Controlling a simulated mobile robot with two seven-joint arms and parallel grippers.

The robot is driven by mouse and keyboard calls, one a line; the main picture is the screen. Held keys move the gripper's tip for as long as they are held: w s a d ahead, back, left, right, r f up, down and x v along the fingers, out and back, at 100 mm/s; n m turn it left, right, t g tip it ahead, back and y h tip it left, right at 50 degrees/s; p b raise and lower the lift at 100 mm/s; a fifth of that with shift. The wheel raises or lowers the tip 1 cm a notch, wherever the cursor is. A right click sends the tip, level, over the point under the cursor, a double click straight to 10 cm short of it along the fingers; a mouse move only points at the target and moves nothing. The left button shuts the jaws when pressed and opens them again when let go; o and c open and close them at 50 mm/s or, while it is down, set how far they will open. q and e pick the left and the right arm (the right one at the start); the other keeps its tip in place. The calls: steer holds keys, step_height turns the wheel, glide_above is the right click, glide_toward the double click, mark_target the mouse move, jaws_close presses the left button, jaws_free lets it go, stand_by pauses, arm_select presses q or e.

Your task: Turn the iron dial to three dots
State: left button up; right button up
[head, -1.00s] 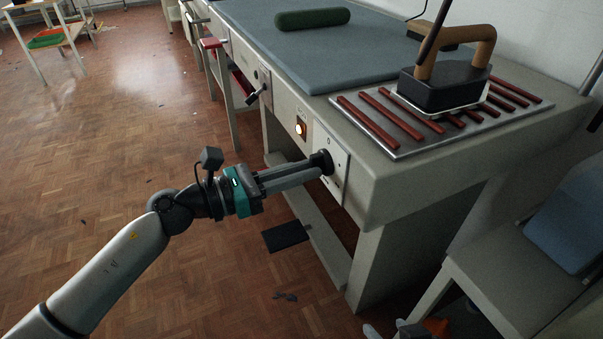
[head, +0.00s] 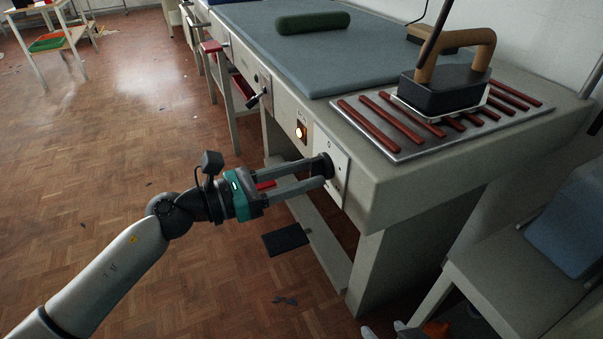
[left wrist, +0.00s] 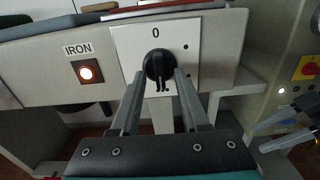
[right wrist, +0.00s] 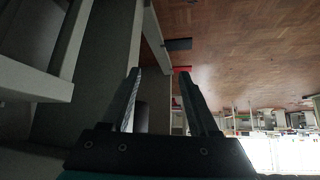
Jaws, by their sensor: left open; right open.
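The iron dial (head: 327,162) is a round black knob on a white plate (head: 341,183) on the table's front panel. In the left wrist view the dial (left wrist: 157,64) has a "0" above it and small dots on the plate to its right. Black marks show just below the knob; I cannot tell clearly where its pointer stands. My left gripper (head: 322,174) is open at the dial, its fingertips on either side of the knob (left wrist: 159,74); contact is unclear. My right gripper (right wrist: 162,76) is open and empty in its wrist view.
The iron (head: 445,88) stands on a metal rest with red bars (head: 381,124). A lit switch (head: 300,131) labelled IRON sits left of the dial plate. A lever (head: 256,97) is further left. A dark pedal (head: 285,239) is below. Open floor lies left.

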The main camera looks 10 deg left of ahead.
arm_select(q)
steer(key=p+v, duration=0.1)
steer(key=v, duration=1.4)
steer(key=shift+p, duration=0.3)
arm_select(e)
steer(key=s+d+g, duration=0.1)
steer(key=s+d+g+h, duration=0.1)
steer(key=s+d, duration=0.1)
steer(key=shift+s+d+r+g+h, duration=0.15)
steer(key=shift+d+r+g+h, duration=0.15)
steer(key=shift+r+g, duration=0.1)
arm_select(q)
steer(key=shift+s+a, duration=0.1)
arm_select(e)
steer(key=shift+a, duration=0.1)
